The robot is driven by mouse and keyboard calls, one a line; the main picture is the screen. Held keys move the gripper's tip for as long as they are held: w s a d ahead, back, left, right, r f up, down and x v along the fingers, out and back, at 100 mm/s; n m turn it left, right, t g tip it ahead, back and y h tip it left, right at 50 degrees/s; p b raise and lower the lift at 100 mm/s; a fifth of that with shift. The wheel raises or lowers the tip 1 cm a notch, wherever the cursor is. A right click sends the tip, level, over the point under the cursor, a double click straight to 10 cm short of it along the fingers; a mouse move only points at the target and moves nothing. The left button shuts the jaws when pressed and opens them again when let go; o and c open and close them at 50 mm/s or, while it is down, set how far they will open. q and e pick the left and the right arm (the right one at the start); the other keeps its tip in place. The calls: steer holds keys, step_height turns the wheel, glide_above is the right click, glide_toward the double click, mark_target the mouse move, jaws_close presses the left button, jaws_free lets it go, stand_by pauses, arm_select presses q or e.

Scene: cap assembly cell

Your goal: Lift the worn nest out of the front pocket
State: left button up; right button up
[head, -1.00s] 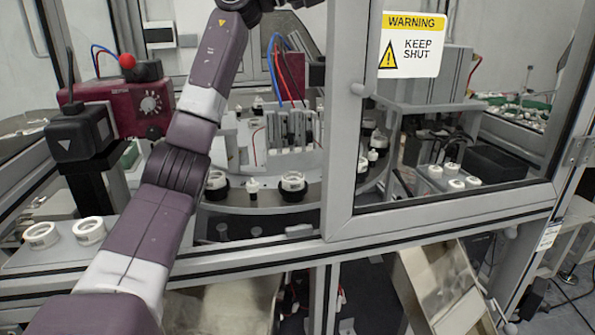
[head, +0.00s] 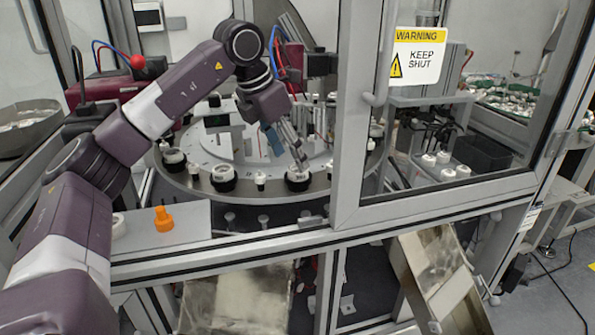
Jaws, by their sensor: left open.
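A round grey turntable (head: 258,196) carries several white ring-shaped nests in dark pockets along its rim. One nest (head: 298,176) sits in a dark pocket (head: 297,186) at the front, under my left gripper (head: 300,164). The gripper points down and its open fingers are at or just above this nest's white top; I cannot tell whether they touch it. Another nest (head: 222,172) sits in a pocket to the left. Wear on either nest is too small to see. My right gripper is out of view.
An orange part (head: 163,218) stands on the grey ledge (head: 190,228) at front left, with a white ring (head: 118,226) beside it, partly behind my arm. A framed glass door (head: 440,150) with a warning sign (head: 418,55) closes off the right side. The frame's front rail (head: 260,246) runs below the turntable.

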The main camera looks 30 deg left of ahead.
mark_target(297, 171)
arm_select(q)
steer(key=p+x, duration=0.1)
steer(key=x, duration=0.2)
steer(key=shift+w+f, duration=0.1)
steer(key=shift+w, duration=0.05)
steer(key=shift+w+f, duration=0.15)
steer(key=shift+f, duration=0.1)
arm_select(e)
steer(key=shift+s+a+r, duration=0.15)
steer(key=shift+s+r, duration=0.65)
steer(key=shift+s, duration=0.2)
arm_select(q)
steer(key=shift+c, duration=0.5)
steer(key=c, duration=1.1)
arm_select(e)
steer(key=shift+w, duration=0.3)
arm_select(q)
steer(key=shift+r, duration=0.15)
steer(key=shift+c, duration=0.2)
